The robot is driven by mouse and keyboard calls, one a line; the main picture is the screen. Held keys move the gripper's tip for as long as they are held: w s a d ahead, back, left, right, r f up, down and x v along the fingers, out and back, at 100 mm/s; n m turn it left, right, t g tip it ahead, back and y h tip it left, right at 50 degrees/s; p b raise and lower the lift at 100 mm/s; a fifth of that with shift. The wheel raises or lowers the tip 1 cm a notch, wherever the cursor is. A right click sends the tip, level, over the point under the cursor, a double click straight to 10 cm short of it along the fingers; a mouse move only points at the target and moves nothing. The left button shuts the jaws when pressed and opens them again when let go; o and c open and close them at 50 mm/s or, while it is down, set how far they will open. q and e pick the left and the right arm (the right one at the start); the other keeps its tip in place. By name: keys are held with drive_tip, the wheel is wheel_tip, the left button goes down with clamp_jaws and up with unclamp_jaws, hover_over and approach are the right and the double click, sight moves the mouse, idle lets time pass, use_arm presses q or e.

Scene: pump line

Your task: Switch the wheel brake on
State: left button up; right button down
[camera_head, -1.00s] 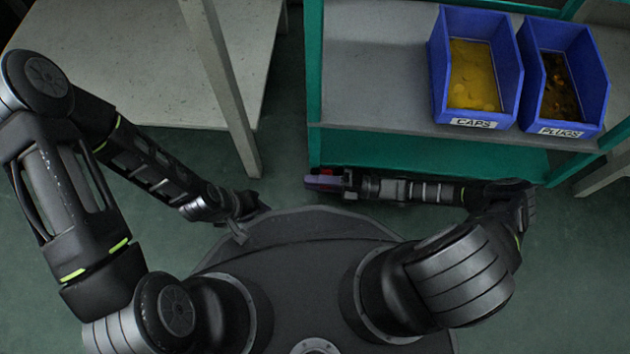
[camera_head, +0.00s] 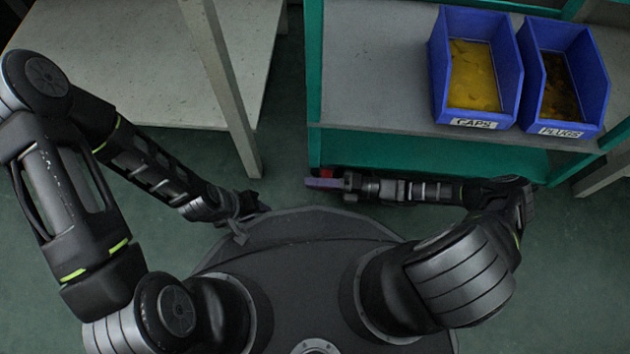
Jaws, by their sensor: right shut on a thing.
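My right gripper (camera_head: 340,184) is low, beside the lower front edge of the green-framed shelf unit (camera_head: 420,146). It is shut on a flat purple-grey piece (camera_head: 318,183) at its tip. A small red part (camera_head: 327,172) shows just behind the gripper, at the unit's foot, mostly hidden. I cannot tell which of these is the wheel brake, and no wheel shows clearly. My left gripper (camera_head: 252,216) hangs low by the front of my base, apart from the unit. Its fingers are dark and small, and I cannot tell if they are open.
Two blue bins stand on the unit's shelf, one marked CAPS (camera_head: 431,80) and one marked PLUGS (camera_head: 604,80). A pale table (camera_head: 130,60) with a leg (camera_head: 225,90) stands at the left. Green floor (camera_head: 280,165) is free between them.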

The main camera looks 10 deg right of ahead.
drive_tip(key=n, duration=0.1)
drive_tip(key=f+n, duration=0.1)
drive_tip(key=n, duration=0.2)
drive_tip(key=shift+w+d+f+n, duration=0.1)
drive_tip(key=shift+w+f+n, duration=0.15)
drive_tip(key=shift+f+n, duration=0.15)
drive_tip(key=c, duration=1.6)
unclamp_jaws()
drive_tip(key=shift+o, duration=0.2)
drive_tip(key=shift+r, duration=0.15)
